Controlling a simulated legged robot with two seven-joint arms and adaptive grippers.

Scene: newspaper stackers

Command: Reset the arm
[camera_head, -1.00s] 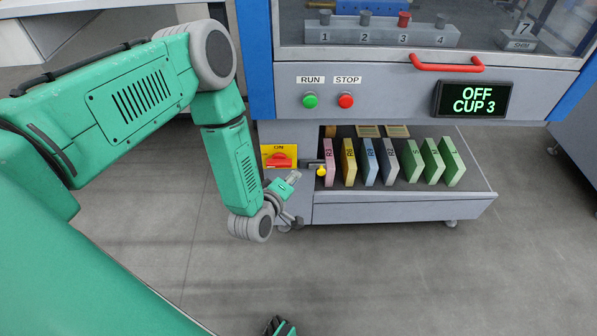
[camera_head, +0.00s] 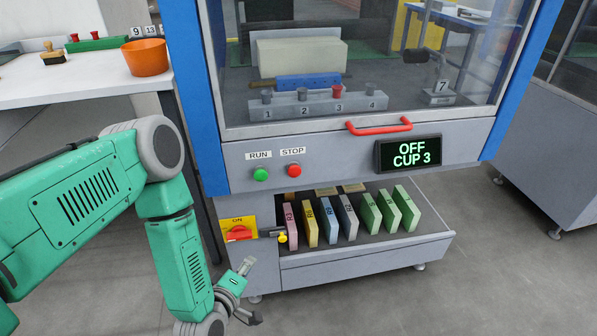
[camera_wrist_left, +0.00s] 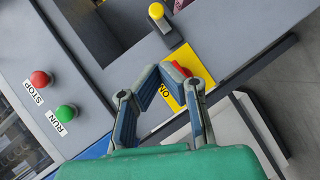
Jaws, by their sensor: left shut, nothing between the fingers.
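My left arm comes in from the left of the head view and hangs down in front of the machine. Its gripper (camera_head: 252,291) is below the red rotary switch (camera_head: 239,234) on the yellow ON plate, apart from it and holding nothing. In the left wrist view, the shut gripper (camera_wrist_left: 170,78) shows in front of the yellow plate (camera_wrist_left: 197,70), with part of the red switch hidden behind the fingers. A yellow-tipped lever (camera_head: 282,238) sits right of the switch. My right gripper is not in view.
An open drawer (camera_head: 370,261) with several coloured upright blocks juts out low. Above it are the green RUN button (camera_head: 261,174), the red STOP button (camera_head: 294,170), a red handle (camera_head: 379,127) and a display (camera_head: 408,153) reading OFF CUP 3. A white table (camera_head: 75,92) holds an orange bowl (camera_head: 147,57).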

